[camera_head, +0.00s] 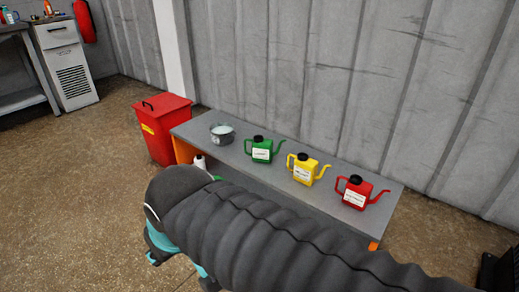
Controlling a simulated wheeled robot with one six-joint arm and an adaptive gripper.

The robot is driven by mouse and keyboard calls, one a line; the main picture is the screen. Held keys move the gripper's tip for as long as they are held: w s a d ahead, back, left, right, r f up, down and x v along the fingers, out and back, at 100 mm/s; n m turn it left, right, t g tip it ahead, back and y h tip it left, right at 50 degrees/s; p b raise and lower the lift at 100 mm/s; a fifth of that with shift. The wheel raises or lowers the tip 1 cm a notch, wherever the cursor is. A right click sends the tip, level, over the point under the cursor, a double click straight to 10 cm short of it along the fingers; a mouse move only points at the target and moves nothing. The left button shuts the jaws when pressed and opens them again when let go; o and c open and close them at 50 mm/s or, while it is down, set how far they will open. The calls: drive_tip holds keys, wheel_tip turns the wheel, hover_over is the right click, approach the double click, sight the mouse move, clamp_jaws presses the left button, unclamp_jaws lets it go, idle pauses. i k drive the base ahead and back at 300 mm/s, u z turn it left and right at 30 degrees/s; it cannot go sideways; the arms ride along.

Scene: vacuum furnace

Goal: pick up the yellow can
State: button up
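The yellow can (304,170) stands upright on a low grey bench (240,172). It has a black cap, a white label, a handle on its left and a spout on its right. A green can (262,150) stands to its left and a red can (356,193) to its right, with gaps between them. My dark, ribbed arm crosses the foreground in front of the bench and hides part of its front edge. My gripper is not visible. Nothing is seen touching the yellow can.
A red bin (162,129) stands on the floor beside that end. A white bottle (199,162) shows by the bench's front. A grey corrugated wall (290,60) rises behind. The floor at left is clear.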

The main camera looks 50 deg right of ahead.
sight(305, 170)
drive_tip(key=i, duration=2.6)
drive_tip(key=z, duration=5.15)
